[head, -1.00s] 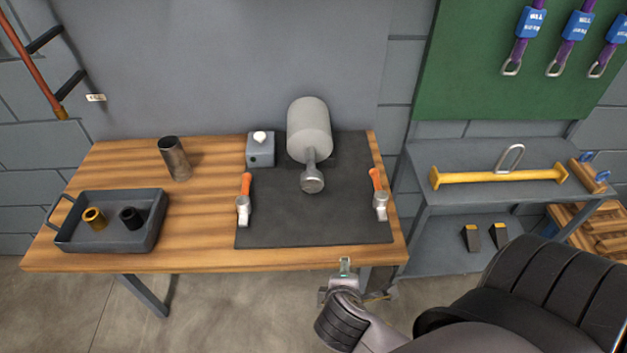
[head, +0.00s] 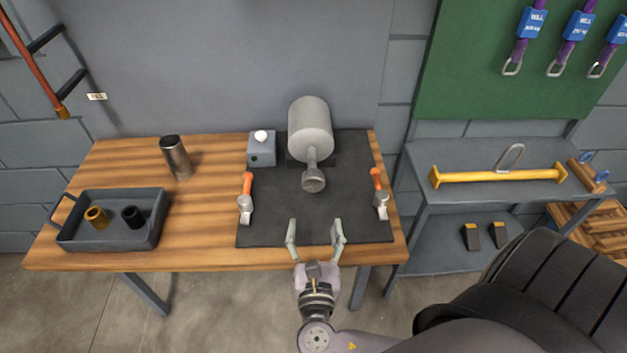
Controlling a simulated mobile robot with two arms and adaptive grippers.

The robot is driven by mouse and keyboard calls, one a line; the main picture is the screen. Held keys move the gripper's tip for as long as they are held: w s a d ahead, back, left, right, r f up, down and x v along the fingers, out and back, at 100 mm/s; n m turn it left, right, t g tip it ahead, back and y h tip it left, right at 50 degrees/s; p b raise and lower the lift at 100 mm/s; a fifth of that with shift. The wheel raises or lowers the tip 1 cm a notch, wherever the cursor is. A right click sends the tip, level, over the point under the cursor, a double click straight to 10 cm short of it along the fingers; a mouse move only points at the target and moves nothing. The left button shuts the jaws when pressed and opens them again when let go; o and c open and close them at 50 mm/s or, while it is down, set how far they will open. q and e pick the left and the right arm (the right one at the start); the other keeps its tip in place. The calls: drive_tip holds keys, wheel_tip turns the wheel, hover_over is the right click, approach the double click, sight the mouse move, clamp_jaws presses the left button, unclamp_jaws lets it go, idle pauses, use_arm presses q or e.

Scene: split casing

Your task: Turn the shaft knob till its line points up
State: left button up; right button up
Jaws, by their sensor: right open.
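The shaft knob (head: 313,180) is a grey disc at the front end of a short shaft. The shaft comes out of a light grey rounded casing (head: 310,128) on the black mat. The line on the knob is too small to make out. My right gripper (head: 315,232) is open and empty over the front edge of the mat, fingers pointing toward the knob. It is in front of the knob and apart from it. My left gripper is not in view.
Two orange-handled clamps (head: 246,200) (head: 379,195) stand on the black mat (head: 275,228), either side of the knob. A grey box with a white button (head: 262,150) is behind left. A metal cup (head: 175,158) and a tray (head: 75,242) with two bushings are further left.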

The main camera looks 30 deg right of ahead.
sight(313, 185)
drive_tip(key=p+x, duration=0.2)
drive_tip(key=x, duration=1.1)
drive_tip(key=shift+w+d, duration=0.25)
drive_tip(key=shift+w, duration=0.05)
drive_tip(key=c, duration=1.1)
drive_tip(key=shift+c, duration=0.2)
